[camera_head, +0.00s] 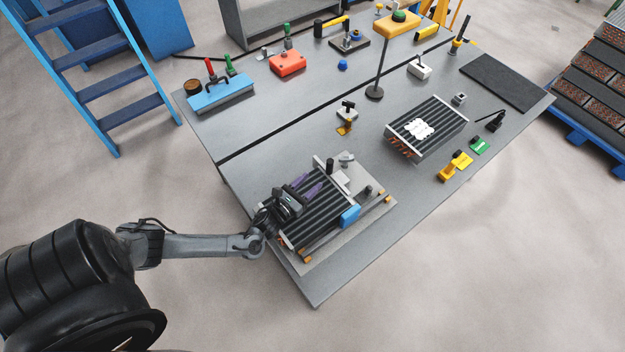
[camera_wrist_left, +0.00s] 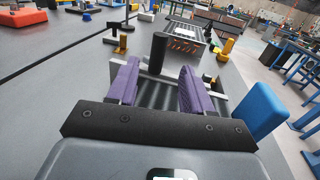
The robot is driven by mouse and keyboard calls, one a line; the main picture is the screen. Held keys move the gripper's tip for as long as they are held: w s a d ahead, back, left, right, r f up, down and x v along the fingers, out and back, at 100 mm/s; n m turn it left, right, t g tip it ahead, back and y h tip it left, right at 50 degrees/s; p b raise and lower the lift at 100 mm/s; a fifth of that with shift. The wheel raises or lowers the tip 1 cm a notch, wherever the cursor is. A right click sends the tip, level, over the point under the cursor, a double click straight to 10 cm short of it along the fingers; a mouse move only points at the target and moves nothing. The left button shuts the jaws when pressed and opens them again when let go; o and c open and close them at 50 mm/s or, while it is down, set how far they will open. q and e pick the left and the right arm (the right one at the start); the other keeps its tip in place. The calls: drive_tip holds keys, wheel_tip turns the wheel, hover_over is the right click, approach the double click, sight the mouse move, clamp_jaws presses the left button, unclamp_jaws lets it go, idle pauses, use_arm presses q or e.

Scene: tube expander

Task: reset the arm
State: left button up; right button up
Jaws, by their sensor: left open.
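My left gripper (camera_head: 307,187) is over the near-left end of the table, above a dark ribbed tube block (camera_head: 300,234) in a fixture. Its purple fingers stand apart with nothing held between them, as the left wrist view (camera_wrist_left: 158,85) also shows. Dark ribs show between and below the fingers there. Whether the fingers touch the block, I cannot tell. The fixture's grey base plate (camera_head: 379,216) carries a blue block (camera_head: 350,215) on the right side, which also shows in the left wrist view (camera_wrist_left: 261,112). My right gripper is not in view.
A second ribbed block (camera_head: 433,113) with a white top piece lies farther right on the grey table (camera_head: 275,150). A blue clamp tool (camera_head: 221,95), a red box (camera_head: 288,64) and a yellow-topped stand (camera_head: 378,70) are toward the back.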

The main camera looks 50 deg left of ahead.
use_arm(q)
drive_tip(key=shift+s, duration=0.1)
idle(0.3)
drive_tip(key=shift+n+g, duration=0.4)
drive_tip(key=shift+n, duration=0.1)
drive_tip(key=s+p, duration=0.1)
drive_tip(key=s+d+p, duration=0.1)
drive_tip(key=s+d, duration=0.1)
drive_tip(key=s, duration=0.1)
drive_tip(key=shift+f+p, duration=0.2)
drive_tip(key=shift+p, duration=0.2)
drive_tip(key=d+r+p, duration=0.1)
drive_tip(key=s+d+r+n, duration=0.1)
drive_tip(key=d, duration=0.1)
drive_tip(key=shift+s+p, duration=0.15)
drive_tip(key=shift+p, duration=0.2)
drive_tip(key=s+d+r+n+g+h+p, duration=0.1)
drive_tip(key=s+d+r+n+g+p, duration=0.2)
drive_tip(key=d+r+n, duration=0.5)
drive_tip(key=s+d+r+n+g+h+p, duration=0.15)
drive_tip(key=d+r+n+g+p, duration=0.3)
drive_tip(key=n, duration=0.55)
drive_tip(key=s+r+n+g+b, duration=0.1)
drive_tip(key=s+r+n+g, duration=0.5)
drive_tip(key=s+n, duration=0.3)
drive_tip(key=n, duration=0.3)
drive_tip(key=shift+s+d+r+b, duration=0.2)
drive_tip(key=shift+d+b, duration=0.05)
drive_tip(key=shift+b, duration=0.15)
